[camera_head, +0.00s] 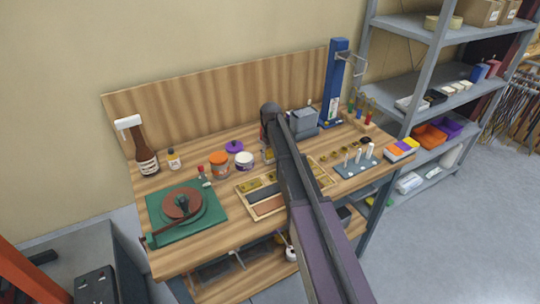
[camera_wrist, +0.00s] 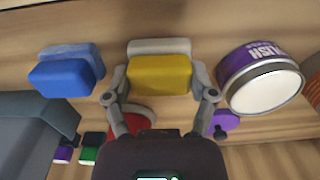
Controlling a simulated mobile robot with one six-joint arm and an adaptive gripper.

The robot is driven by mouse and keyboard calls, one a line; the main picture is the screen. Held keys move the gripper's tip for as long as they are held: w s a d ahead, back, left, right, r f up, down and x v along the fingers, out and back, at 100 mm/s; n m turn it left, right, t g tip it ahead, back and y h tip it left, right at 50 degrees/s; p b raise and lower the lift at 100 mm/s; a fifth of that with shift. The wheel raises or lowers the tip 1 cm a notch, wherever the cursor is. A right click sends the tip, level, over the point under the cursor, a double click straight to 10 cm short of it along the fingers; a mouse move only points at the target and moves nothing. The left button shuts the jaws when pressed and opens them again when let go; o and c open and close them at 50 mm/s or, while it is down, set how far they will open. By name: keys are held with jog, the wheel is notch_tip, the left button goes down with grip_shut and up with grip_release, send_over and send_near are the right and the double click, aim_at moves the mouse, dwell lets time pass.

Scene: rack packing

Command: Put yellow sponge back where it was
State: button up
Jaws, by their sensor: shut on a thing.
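The yellow sponge (camera_wrist: 160,75) has a pale grey layer along its far side in the wrist view. My gripper (camera_wrist: 161,92) is shut on it, with one finger at each side. A small yellow patch (camera_head: 267,155) below my wrist in the head view appears to be the same sponge, mostly hidden by my arm. A blue sponge (camera_wrist: 66,73) lies apart to the left of it in the wrist view. I cannot tell whether the yellow sponge touches the bench surface.
A purple item (camera_head: 234,147) and a grey metal box (camera_head: 303,121) are near. A wooden tray (camera_head: 262,213), a green mat (camera_head: 160,208) and a bottle (camera_head: 144,150) occupy the bench.

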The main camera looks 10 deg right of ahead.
aim_at(271, 151)
jog(key=shift+f, duration=0.15)
jog(key=o, duration=0.9)
jog(key=shift+r, duration=0.25)
notch_tip(271, 151, up, 12)
jog(key=p, duration=1.2)
dwell(0.5)
jog(key=s+m, duration=0.1)
jog(key=s, duration=0.8)
jog(key=s+m, duration=0.1)
jog(key=s, duration=0.9)
jog(key=s+m, duration=0.1)
jog(key=s, duration=0.9)
jog(key=shift+a+m, duration=0.1)
jog(key=shift+m, duration=0.2)
